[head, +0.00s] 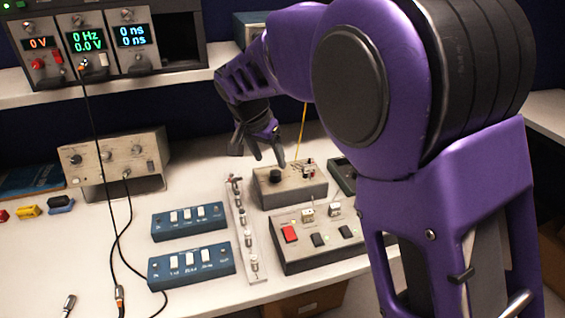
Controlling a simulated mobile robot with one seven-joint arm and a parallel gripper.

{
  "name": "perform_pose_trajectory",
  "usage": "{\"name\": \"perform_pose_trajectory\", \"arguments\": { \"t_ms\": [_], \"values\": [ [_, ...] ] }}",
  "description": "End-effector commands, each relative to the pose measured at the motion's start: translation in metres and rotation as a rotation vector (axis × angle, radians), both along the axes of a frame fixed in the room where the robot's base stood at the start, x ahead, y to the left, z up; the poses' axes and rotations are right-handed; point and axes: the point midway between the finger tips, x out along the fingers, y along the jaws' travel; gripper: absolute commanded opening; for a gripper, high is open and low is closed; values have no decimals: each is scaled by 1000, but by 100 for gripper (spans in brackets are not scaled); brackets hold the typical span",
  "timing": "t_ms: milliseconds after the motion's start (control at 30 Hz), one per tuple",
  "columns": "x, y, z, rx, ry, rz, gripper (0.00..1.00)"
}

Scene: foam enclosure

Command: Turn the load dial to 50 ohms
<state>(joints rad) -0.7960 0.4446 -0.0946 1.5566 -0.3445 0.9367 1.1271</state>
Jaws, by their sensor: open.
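A black round dial (275,175) stands on the left part of a beige box (290,193) on the bench. I take it for the load dial; its pointer and markings are too small to read. My gripper (268,158) is open and empty, pointing down just above and behind the dial. The fingertips look close to the dial's top, but I cannot tell whether they touch it. A small connector with a yellow wire sits on the right part of the same box.
A second beige box (325,255) with a red button lies in front. A connector strip (245,235) and two blue switch boxes (188,221) are left. A beige instrument (112,162) stands farther left. A shelf with a display rack (100,50) is behind; cables hang from it.

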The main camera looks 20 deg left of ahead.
Motion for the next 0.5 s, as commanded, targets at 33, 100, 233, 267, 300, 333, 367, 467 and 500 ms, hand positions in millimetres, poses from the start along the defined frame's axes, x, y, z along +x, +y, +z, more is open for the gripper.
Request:
{"name": "perform_pose_trajectory", "arguments": {
  "t_ms": [33,100,233,267,300,333,367,467,500],
  "values": [
    [4,-2,-12,-3,3,-2,66],
    [9,-3,-24,-3,3,-2,66],
    [16,-5,-41,-2,2,-1,66],
    [18,-5,-44,-2,1,-1,66],
    [19,-5,-47,-1,0,0,66],
    [20,-5,-49,-1,0,-1,66],
    [21,-5,-51,-1,0,0,66],
    [22,-6,-55,-1,0,0,66],
    [22,-6,-55,-1,0,0,66]
  ]
}}
